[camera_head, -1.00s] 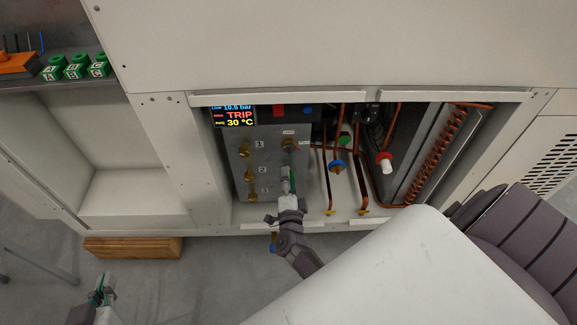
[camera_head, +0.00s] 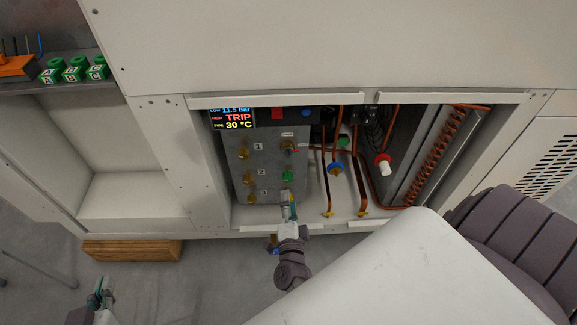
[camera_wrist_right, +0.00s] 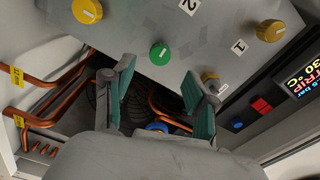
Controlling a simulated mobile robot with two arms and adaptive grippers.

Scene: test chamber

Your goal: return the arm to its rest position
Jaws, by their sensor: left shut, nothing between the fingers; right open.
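My right gripper (camera_head: 287,207) is in front of the lower part of the grey valve panel (camera_head: 267,160), inside the open bay. In the right wrist view its two green-padded fingers (camera_wrist_right: 157,85) are spread with nothing between them. A green knob (camera_head: 288,177) on the panel is just above the gripper in the head view. It also shows beyond the fingers in the right wrist view (camera_wrist_right: 160,53), apart from them. My left gripper (camera_head: 98,294) is low at the left edge of the head view, shut and empty, away from the cabinet.
A display (camera_head: 234,118) reads TRIP, 11.5 bar and 30 °C. Copper pipes, a blue knob (camera_head: 336,169) and a red-and-white valve (camera_head: 383,164) stand right of the panel. A wooden block (camera_head: 132,250) is under the cabinet. Green lettered blocks (camera_head: 75,68) sit on the left shelf.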

